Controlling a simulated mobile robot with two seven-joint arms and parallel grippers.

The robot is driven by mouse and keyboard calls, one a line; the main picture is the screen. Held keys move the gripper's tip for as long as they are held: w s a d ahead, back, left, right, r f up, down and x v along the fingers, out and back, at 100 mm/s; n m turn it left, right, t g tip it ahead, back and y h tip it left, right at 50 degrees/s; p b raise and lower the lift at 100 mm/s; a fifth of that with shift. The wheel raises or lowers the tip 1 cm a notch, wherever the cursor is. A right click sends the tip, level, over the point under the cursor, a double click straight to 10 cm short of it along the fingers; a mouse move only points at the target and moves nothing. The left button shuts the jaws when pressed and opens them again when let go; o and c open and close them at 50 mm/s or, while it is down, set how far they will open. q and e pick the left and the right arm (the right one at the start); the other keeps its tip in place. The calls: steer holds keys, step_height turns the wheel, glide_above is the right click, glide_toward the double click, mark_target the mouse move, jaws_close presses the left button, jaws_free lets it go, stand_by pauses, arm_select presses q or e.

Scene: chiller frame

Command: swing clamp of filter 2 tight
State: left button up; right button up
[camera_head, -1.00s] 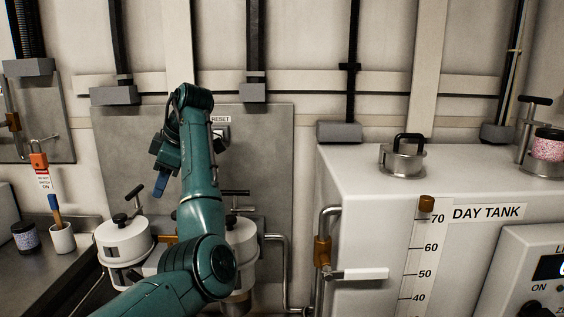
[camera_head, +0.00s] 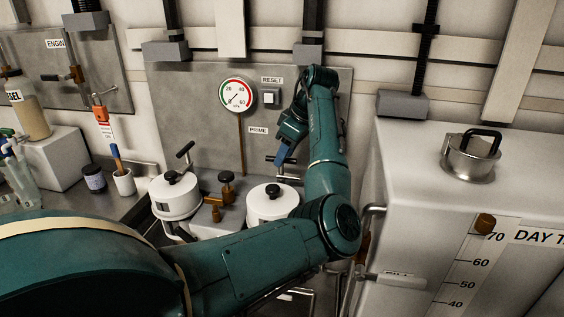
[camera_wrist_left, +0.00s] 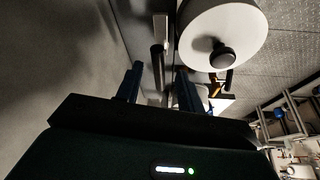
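Two white round filter housings stand side by side below the gauge panel: a left one (camera_head: 172,200) and a right one (camera_head: 262,208). No filter number is readable. Each has a black lid knob and a dark T-shaped clamp handle behind it. My left gripper (camera_head: 283,153) is just above this handle. In the left wrist view its blue fingers (camera_wrist_left: 158,88) are apart, with a dark bar (camera_wrist_left: 157,66) showing between them; contact cannot be told. The right filter's white lid (camera_wrist_left: 236,32) is close beside.
A brass valve (camera_head: 227,180) stands between the filters. The panel (camera_head: 190,110) carries a gauge (camera_head: 237,95) and a reset button (camera_head: 269,97). The white day tank (camera_head: 430,185) is close to the right of my arm. A cup (camera_head: 124,183) and bottles stand left.

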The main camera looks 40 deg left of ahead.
arm_select(q)
steer(key=shift+x, duration=1.8)
steer(key=shift+c, duration=0.6)
